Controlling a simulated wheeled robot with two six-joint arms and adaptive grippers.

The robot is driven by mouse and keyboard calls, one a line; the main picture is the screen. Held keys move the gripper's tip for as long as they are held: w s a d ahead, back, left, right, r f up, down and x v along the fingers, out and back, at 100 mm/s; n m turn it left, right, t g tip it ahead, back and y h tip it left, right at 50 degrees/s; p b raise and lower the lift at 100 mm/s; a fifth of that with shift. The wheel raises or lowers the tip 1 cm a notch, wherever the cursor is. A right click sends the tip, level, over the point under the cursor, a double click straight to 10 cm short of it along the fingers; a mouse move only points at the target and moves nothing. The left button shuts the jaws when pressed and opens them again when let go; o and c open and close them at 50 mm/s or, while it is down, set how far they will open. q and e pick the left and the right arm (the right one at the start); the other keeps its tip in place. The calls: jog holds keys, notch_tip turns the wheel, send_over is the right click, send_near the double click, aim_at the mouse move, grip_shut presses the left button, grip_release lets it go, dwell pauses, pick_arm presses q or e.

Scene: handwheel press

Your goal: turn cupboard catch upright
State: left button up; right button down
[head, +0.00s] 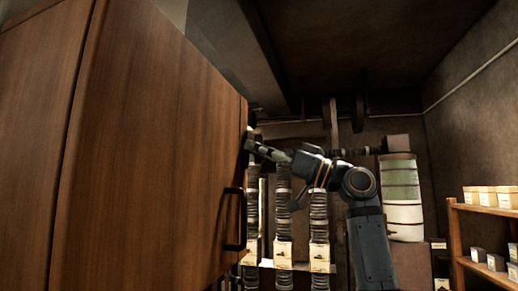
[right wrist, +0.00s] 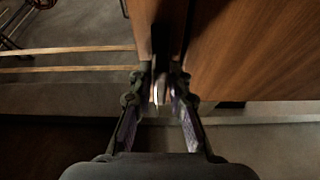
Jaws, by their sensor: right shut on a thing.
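A tall brown wooden cupboard (head: 150,150) fills the left half of the head view. My right gripper (head: 250,142) is at its right-hand edge, above a dark bar handle (head: 234,220). In the right wrist view my right gripper (right wrist: 161,88) has its two fingers closed on a narrow dark piece, the catch (right wrist: 160,70), at the gap between two wooden panels. The fingers hide much of the catch, and I cannot tell its exact tilt. The cupboard (right wrist: 250,50) also shows there. My left gripper is not in view.
Behind my right arm stand several ribbed columns with pale labels (head: 319,252) and a pale stacked cylinder (head: 402,190). A wooden shelf (head: 456,235) with small boxes stands at the far right. The dark bar handle sticks out just below my gripper.

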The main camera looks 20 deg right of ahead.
jog(key=shift+r+n, duration=0.15)
jog(key=shift+n, duration=0.25)
jog(key=c, duration=1.4)
grip_release()
jog(key=shift+o, duration=0.2)
jog(key=shift+s+d+f, duration=0.1)
jog(key=shift+d+f, duration=0.1)
jog(key=v, duration=1.1)
jog(key=shift+d, duration=0.25)
jog(key=shift+a+f, duration=0.15)
